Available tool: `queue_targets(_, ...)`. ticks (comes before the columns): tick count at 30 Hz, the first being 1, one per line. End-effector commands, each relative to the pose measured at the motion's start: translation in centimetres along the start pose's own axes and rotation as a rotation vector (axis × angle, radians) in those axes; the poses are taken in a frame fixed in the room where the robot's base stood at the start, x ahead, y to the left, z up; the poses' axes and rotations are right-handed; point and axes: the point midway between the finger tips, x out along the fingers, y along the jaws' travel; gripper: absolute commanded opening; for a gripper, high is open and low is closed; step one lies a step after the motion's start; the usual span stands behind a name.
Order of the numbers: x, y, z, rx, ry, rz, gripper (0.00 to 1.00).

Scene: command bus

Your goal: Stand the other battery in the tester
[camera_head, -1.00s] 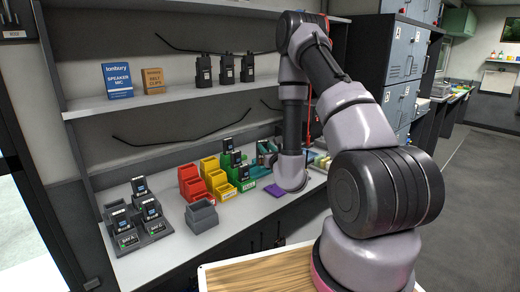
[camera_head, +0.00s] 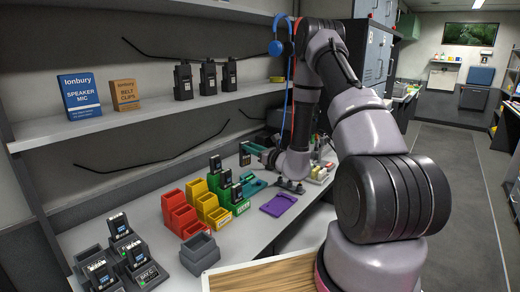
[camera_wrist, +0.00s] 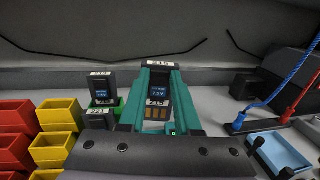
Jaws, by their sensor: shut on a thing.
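My gripper (camera_head: 255,149) reaches over the back of the counter, its teal fingers shut on a dark battery (camera_wrist: 158,92). The battery is upright, with a small lit screen, a label on top and copper contacts at its lower end. It also shows in the head view (camera_head: 244,158). Whether the battery touches anything underneath is hidden. Other batteries (camera_wrist: 101,88) stand in the green bin (camera_head: 239,208).
Red bins (camera_head: 178,212) and yellow bins (camera_head: 209,208) stand left of the green bin, with a grey bin (camera_head: 200,252) in front. Battery chargers (camera_head: 142,275) are at the near left. A purple pad (camera_head: 279,205) and a light-blue tray (camera_wrist: 280,150) lie to the right.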

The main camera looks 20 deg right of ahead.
Motion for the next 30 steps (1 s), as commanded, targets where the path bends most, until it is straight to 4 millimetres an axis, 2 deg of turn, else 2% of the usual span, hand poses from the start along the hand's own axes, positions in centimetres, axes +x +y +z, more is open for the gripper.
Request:
queue_targets(3, 0.9, 0.0, -1.7, -0.009, 0.009, 0.075, 0.0)
queue_targets(9, 1.5, 0.2, -3.7, -0.017, 0.015, 0.147, 0.0)
queue_targets(30, 1.6, 0.2, -6.5, -0.019, 0.016, 0.159, 0.0)
